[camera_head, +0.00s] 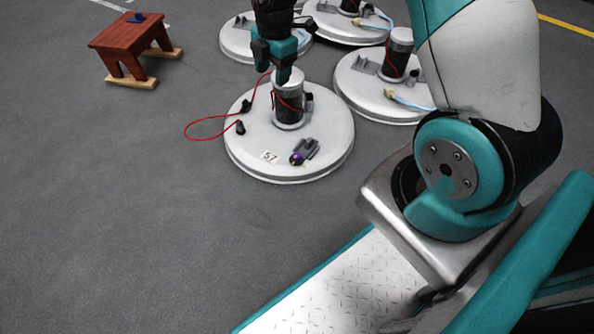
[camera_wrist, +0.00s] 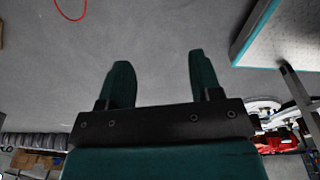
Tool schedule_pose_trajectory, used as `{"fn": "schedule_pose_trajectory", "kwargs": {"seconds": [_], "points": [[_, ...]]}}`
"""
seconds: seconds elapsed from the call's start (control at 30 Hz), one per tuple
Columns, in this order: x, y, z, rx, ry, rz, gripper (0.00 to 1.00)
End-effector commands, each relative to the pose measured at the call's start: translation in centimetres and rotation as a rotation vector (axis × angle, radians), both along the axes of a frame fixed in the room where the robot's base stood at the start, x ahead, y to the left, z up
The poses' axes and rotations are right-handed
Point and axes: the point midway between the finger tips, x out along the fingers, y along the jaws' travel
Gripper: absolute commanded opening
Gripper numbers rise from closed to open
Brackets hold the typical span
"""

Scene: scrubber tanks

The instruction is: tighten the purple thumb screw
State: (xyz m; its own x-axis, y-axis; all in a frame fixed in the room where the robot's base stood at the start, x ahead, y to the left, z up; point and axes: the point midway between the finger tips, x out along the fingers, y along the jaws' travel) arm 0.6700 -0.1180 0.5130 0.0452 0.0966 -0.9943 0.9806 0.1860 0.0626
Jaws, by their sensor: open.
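The purple thumb screw (camera_head: 296,158) sits at the front of a round white disc (camera_head: 252,160) marked 57, at the end of a small dark bracket (camera_head: 309,148). It looks small here, and how far it is turned in cannot be told. My gripper (camera_head: 277,78) points down by the top of the disc's upright motor (camera_head: 289,108), behind and above the screw. In the wrist view my gripper (camera_wrist: 160,62) has its two fingers apart with only grey floor between them. The screw does not show in the wrist view.
A red cable (camera_head: 205,122) loops off the disc's left side and shows in the wrist view (camera_wrist: 70,12). More white discs (camera_head: 375,90) with motors stand behind and right. A red-brown stool (camera_head: 125,38) stands at the back left. The floor at left is clear.

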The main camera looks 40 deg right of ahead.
Motion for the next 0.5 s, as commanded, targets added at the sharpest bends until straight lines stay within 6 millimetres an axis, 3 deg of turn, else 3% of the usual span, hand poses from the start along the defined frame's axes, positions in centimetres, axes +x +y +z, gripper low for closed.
{"fn": "schedule_pose_trajectory", "kwargs": {"seconds": [0.03, 0.1, 0.2, 0.33, 0.5], "points": [[0.5, -1.4, -6.3, -0.018, 0.005, 0.054, 0.58], [1.0, -3.2, -10.9, -0.041, 0.008, 0.139, 0.58], [1.5, -5.3, -16.3, -0.07, 0.012, 0.243, 0.58], [1.6, -7.1, -20.9, -0.092, 0.02, 0.341, 0.58], [1.6, -8.1, -23.2, -0.104, 0.024, 0.399, 0.58]]}}
